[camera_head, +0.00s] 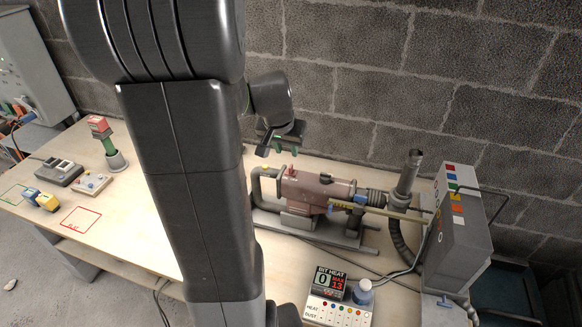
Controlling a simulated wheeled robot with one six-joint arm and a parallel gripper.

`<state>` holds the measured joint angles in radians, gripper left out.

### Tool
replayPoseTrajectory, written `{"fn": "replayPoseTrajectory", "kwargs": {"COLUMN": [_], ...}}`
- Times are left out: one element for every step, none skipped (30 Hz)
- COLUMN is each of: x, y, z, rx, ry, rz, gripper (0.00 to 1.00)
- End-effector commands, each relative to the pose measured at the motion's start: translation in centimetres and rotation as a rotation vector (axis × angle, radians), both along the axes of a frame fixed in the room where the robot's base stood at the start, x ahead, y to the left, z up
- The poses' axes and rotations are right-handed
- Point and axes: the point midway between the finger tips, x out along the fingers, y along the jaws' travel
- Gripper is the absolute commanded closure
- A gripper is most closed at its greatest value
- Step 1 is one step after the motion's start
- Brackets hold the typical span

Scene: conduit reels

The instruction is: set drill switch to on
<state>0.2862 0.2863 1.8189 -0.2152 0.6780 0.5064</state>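The drill (325,191) is a reddish-brown motor-like machine lying on a grey stand on the bench, right of my arm. A small red part (291,172) stands up on top of its left end; I cannot tell if it is the switch or how it is set. My gripper (273,148) hangs above and left of that part, apart from the drill, with dark fingers and green pads showing. It holds nothing that I can see. The finger gap is too small and dark to read.
A grey box (460,235) with coloured labels stands right. A yellowish rod (398,212) spans toward it. My arm hides the bench (135,222) middle. A block wall rises behind.

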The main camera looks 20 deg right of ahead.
Motion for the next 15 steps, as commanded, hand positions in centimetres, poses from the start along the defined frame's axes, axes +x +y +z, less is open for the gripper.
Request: {"fn": "replayPoseTrajectory", "kwargs": {"x": [0.3, 0.5, 0.7, 1.0, 1.1, 1.4, 1.6, 1.7, 1.9, 2.1, 2.2, 2.3, 2.4, 2.5, 2.6], "y": [-0.3, -0.4, -0.6, -0.7, -0.9, -1.1, -1.2, -1.3, -1.5, -1.6, -1.7, -1.8, -1.9, -1.9, -2.0], "z": [-1.8, -2.4, -3.2, -3.8, -4.3, -5.0, -5.5, -5.9, -6.5, -6.9, -7.3, -7.7, -7.9, -8.1, -8.4], "rx": [0.000, 0.000, 0.001, 0.000, 0.000, 0.000, 0.000, 0.000, -0.001, 0.000, 0.000, 0.000, -0.001, 0.000, 0.000], "ry": [0.004, 0.004, 0.003, 0.003, 0.003, 0.003, 0.003, 0.001, 0.002, 0.003, 0.003, 0.003, 0.002, 0.001, 0.001], "rz": [-0.001, -0.001, 0.001, 0.001, 0.001, 0.001, 0.002, 0.003, 0.002, 0.002, 0.002, 0.002, 0.002, 0.003, 0.003], "gripper": [0.71, 0.71, 0.71, 0.71, 0.71, 0.71, 0.71, 0.71, 0.71, 0.71, 0.71, 0.71, 0.71, 0.71, 0.71]}}
